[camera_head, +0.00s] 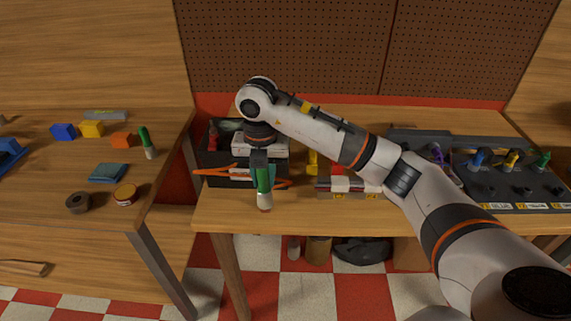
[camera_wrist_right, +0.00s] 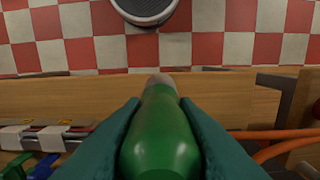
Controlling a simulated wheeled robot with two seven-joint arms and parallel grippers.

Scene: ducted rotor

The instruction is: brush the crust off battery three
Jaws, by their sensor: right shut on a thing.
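My right gripper (camera_head: 260,164) points down over the front left edge of the middle bench. It is shut on a green-handled brush (camera_head: 264,188) with a pale tip, which hangs tip down at the bench edge. In the right wrist view the green handle (camera_wrist_right: 160,135) sits between the two teal fingers, its pale tip pointing away. A low battery-like block (camera_head: 350,186) with red and white parts on top lies on the bench, partly behind my arm. I cannot tell which battery is number three, and no crust is clear. My left gripper is not in view.
A dark bin (camera_head: 212,150) with orange cables stands behind the brush. A dark rack (camera_head: 520,193) with coloured plugs and yellow labels fills the bench's right.

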